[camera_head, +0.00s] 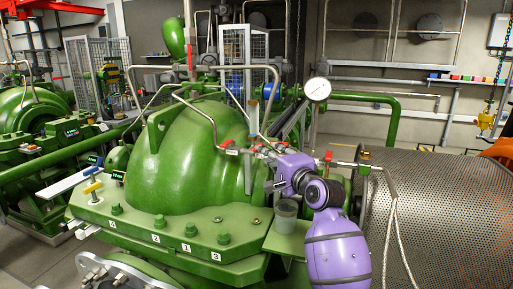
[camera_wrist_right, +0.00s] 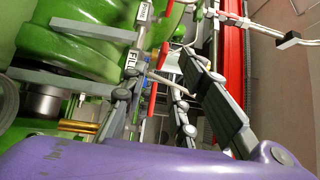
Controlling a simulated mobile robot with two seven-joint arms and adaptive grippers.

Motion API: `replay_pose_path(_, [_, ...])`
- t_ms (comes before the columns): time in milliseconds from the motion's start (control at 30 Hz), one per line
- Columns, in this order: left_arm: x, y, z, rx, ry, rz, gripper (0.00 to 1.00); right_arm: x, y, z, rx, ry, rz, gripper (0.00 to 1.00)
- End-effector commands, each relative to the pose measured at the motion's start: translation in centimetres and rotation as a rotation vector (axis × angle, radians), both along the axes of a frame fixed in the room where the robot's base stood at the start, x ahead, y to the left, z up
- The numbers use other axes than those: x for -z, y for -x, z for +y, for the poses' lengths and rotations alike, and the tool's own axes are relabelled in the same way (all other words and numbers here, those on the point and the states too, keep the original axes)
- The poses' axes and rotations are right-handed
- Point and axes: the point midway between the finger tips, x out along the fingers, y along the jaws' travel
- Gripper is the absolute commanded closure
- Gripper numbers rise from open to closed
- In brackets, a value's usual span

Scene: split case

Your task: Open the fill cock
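A white label reading FILL (camera_wrist_right: 131,59) shows in the right wrist view, beside thin pipework and a red lever (camera_wrist_right: 163,57) that appears to belong to the fill cock. In the head view several small red levers sit along the pipe in front of the green casing; one red lever (camera_head: 228,143) is at the left, and I cannot tell which is the fill cock's. My right gripper (camera_wrist_right: 160,85) has its grey fingers spread on both sides of the red lever, with a visible gap; contact is unclear. In the head view it is partly hidden behind my purple arm. My left gripper is not in view.
A large green casing (camera_head: 195,165) fills the middle. A pressure gauge (camera_head: 317,89) stands above the pipework. A perforated drum (camera_head: 450,200) is at the right, with a cord (camera_head: 391,235) hanging beside it. A grey cup (camera_head: 286,208) sits under the pipework. Bent pipes crowd the gripper.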

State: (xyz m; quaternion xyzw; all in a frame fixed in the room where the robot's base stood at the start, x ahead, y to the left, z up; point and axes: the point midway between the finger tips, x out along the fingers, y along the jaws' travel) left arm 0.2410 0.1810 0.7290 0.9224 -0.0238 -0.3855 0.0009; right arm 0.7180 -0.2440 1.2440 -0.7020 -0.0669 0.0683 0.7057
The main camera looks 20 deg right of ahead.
Motion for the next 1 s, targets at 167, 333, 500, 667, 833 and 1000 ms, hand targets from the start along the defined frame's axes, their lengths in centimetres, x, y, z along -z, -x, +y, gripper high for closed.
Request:
replay_pose_path(167, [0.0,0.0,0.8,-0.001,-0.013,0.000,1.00,-0.2,-2.4,0.5,-0.001,0.000,-0.001,0.73])
replay_pose_path(333, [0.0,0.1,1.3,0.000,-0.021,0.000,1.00,-0.2,-5.2,1.1,-0.001,0.001,-0.001,0.73])
replay_pose_path(500, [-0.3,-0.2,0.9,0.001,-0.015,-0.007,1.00,-0.2,-6.8,1.4,-0.001,0.002,-0.004,0.73])
replay_pose_path(667, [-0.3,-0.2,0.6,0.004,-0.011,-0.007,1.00,-0.1,-7.3,1.5,0.000,0.003,-0.002,0.73])
replay_pose_path(833, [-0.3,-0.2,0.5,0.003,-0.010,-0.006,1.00,-0.1,-7.3,1.5,0.000,0.004,-0.002,0.73])
replay_pose_path(1000, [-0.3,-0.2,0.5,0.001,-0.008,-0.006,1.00,-0.1,-7.3,1.5,0.000,0.003,-0.002,0.91])
